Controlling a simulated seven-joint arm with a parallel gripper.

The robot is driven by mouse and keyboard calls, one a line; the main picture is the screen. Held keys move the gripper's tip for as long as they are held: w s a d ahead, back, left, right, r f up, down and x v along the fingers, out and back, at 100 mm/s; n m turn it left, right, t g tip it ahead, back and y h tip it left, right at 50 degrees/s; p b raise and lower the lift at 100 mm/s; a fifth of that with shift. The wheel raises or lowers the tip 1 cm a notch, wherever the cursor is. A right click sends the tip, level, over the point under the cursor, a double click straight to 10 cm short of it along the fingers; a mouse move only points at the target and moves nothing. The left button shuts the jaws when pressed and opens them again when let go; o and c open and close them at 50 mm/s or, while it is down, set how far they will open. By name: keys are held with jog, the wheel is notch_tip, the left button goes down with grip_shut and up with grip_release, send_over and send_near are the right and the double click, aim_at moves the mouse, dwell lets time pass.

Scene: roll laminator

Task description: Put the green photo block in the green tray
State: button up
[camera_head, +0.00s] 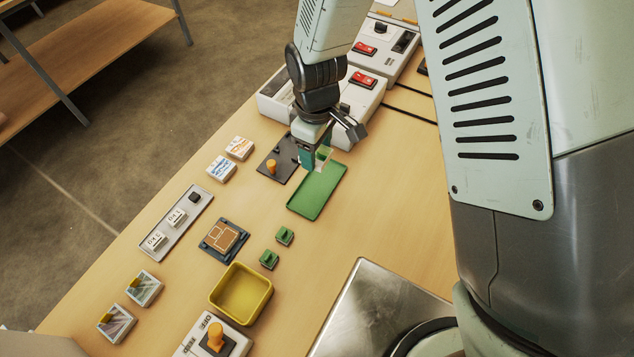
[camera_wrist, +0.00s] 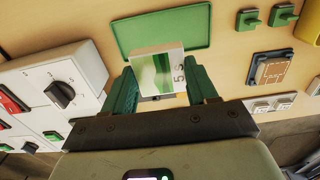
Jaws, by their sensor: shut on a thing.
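The green photo block (camera_head: 325,153) is a small pale block with a green picture on its face. It also shows in the wrist view (camera_wrist: 158,70), with dark digits at one side of the picture. My gripper (camera_head: 315,160) is shut on it, and its green fingers (camera_wrist: 162,84) stand on either side of the block. The green tray (camera_head: 318,193) is a flat, empty rectangle with a low rim. It lies on the table; in the wrist view the tray (camera_wrist: 190,36) is just beyond the block. The block appears over the tray's far end; its height above it is hard to tell.
A dark plate with an orange peg (camera_head: 272,166) lies left of the tray. White machines with red switches (camera_head: 362,79) stand behind. Two small green pieces (camera_head: 284,235) and a yellow bin (camera_head: 242,293) are nearer. Two other photo blocks (camera_head: 145,288) lie at front left.

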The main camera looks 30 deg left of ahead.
send_over(318, 186)
notch_tip(318, 186, down, 5)
jog(key=shift+s+f, duration=0.1)
jog(key=shift+f, duration=2.4)
jog(key=o, duration=1.1)
jog(key=shift+f, duration=0.1)
jog(key=shift+o, duration=0.2)
notch_tip(318, 186, up, 12)
jog(key=shift+r, duration=0.15)
